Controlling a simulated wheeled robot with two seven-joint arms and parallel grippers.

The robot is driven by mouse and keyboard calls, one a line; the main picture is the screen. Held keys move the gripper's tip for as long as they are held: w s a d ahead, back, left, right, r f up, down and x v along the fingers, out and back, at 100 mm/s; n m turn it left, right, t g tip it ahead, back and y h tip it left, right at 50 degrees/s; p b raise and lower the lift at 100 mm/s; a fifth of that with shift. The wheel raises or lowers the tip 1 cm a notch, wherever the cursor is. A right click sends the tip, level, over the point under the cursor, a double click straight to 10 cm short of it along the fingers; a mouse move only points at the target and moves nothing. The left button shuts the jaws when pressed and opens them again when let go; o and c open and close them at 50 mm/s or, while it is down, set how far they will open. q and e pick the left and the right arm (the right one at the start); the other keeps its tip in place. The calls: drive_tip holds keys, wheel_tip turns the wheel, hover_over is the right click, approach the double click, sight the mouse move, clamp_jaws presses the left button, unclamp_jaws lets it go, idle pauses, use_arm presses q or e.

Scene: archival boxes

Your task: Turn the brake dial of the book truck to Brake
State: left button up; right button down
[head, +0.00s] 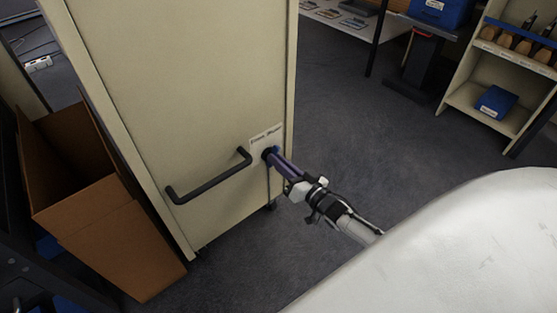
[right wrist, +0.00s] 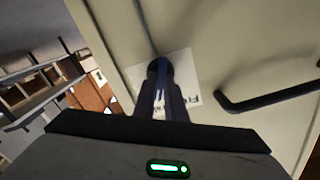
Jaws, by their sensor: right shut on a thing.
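The book truck (head: 195,85) is a tall cream cabinet with a black bar handle (head: 208,180) on its end panel. The brake dial (head: 269,154) is a small dark knob at the panel's right edge, below a white label (head: 265,137); the label's wording is too small to read surely. My right gripper (head: 274,157) reaches in from the lower right and is shut on the dial. In the right wrist view the fingers (right wrist: 163,90) close on the dark dial (right wrist: 158,66) in front of the label (right wrist: 180,65). The dial's pointer is hidden. My left gripper is not in view.
An open cardboard box (head: 120,240) stands on the floor left of the truck. A cream shelf (head: 480,100) with a blue box (head: 496,102) is at the right. The grey floor (head: 350,110) between truck and shelf is clear.

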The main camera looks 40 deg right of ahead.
drive_tip(key=shift+d+m, duration=0.1)
drive_tip(key=shift+m, duration=0.8)
drive_tip(key=c, duration=1.8)
unclamp_jaws()
